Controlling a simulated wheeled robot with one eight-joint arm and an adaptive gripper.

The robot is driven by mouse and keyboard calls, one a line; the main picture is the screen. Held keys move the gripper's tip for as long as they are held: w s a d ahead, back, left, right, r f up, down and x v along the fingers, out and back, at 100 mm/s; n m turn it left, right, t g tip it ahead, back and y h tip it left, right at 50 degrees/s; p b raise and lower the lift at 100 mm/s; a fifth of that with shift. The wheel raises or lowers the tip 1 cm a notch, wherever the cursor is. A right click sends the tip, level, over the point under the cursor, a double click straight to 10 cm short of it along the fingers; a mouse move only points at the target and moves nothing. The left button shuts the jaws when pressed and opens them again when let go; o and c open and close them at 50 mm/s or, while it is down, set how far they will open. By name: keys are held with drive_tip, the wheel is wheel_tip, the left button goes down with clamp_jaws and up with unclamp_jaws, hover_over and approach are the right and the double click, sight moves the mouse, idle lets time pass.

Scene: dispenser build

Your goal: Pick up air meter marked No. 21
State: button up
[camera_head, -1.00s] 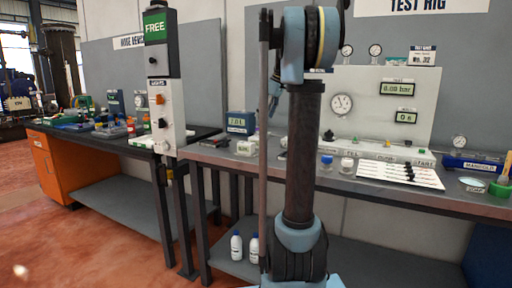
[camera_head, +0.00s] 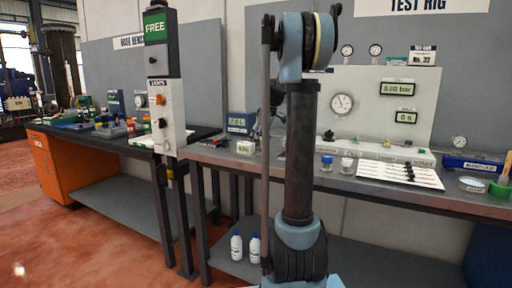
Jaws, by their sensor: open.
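I cannot make out the marking No. 21 on anything, so I cannot tell which thing is the air meter. A blue box with a lit display (camera_head: 238,123) stands at the left end of the test rig bench (camera_head: 225,160). A small white labelled block (camera_head: 245,148) is in front of it. My arm stands upright in the middle of the view and hides part of the bench. My gripper (camera_head: 257,133) shows only in part, dark and small, left of my arm and beside the blue box. It is open, and nothing is seen in it.
A grey post with a FREE sign (camera_head: 155,27) stands between the benches. Small jars (camera_head: 327,163), a white tray with dark pieces (camera_head: 385,174) and a blue manifold box (camera_head: 468,163) are on the right. A round gauge (camera_head: 342,104) is on the back panel.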

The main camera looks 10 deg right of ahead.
drive_tip(key=shift+x, duration=0.9)
drive_tip(key=c, duration=1.4)
drive_tip(key=shift+r, duration=0.1)
